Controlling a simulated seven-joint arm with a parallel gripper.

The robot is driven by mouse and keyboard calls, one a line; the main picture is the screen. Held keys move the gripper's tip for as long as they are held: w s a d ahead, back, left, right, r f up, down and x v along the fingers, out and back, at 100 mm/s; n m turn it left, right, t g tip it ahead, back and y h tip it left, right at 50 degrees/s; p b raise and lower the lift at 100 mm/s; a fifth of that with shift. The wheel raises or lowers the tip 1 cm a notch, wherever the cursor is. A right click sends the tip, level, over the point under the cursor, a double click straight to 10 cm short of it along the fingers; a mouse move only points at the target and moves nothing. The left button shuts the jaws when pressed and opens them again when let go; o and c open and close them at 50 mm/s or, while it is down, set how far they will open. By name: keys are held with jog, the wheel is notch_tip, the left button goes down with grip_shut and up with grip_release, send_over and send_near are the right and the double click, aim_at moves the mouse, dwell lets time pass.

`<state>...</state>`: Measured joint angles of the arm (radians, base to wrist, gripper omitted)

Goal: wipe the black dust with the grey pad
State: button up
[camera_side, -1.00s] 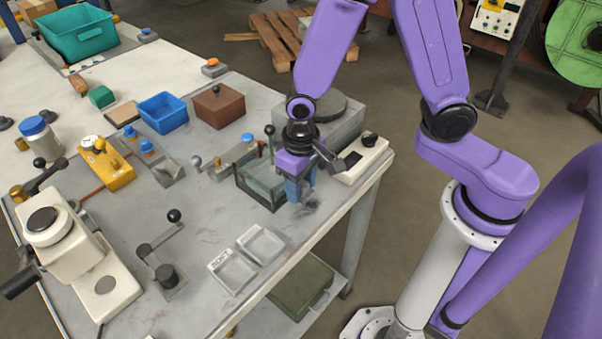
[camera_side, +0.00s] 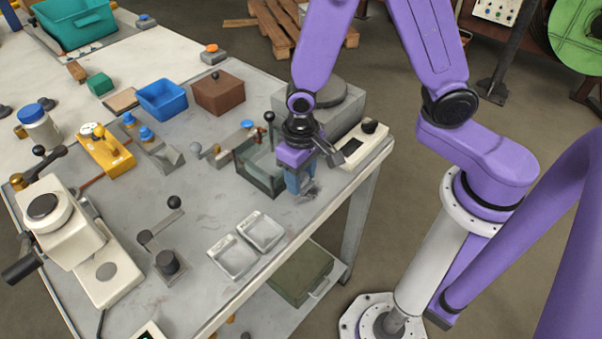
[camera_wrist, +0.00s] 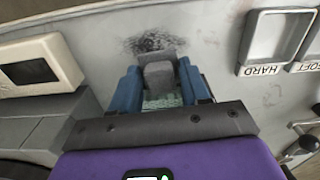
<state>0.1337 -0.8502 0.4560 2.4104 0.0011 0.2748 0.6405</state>
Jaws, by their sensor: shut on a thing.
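My gripper (camera_side: 301,188) points down over the table near its right edge. In the wrist view its blue fingers (camera_wrist: 158,88) are shut on the grey pad (camera_wrist: 158,73). The black dust (camera_wrist: 152,43) is a dark smudged patch on the grey tabletop, just beyond the pad in the wrist view. The pad's far edge overlaps the lower part of the dust there. In the side view the dust (camera_side: 312,194) shows beside the fingertips, and the pad is mostly hidden. I cannot tell whether the pad touches the table. A pale green speckled patch shows between the fingers.
A glass-walled box (camera_side: 262,168) stands close left of my gripper. A white control box (camera_side: 362,142) is close on the right. Two labelled trays (camera_side: 236,258) lie nearer the front; the HARD tray (camera_wrist: 276,40) shows in the wrist view. The table's edge is close by.

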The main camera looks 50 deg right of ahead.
aim_at(320, 197)
jog(key=shift+f, duration=0.95)
jog(key=shift+s, duration=2.05)
jog(key=shift+w+f, duration=0.2)
jog(key=shift+w, duration=1.9)
jog(key=shift+c, duration=0.4)
jog(key=shift+d+r, duration=0.1)
jog(key=shift+d, duration=0.55)
jog(key=shift+s+d, duration=0.15)
jog(key=shift+s, duration=2.1)
jog(key=shift+w, duration=0.1)
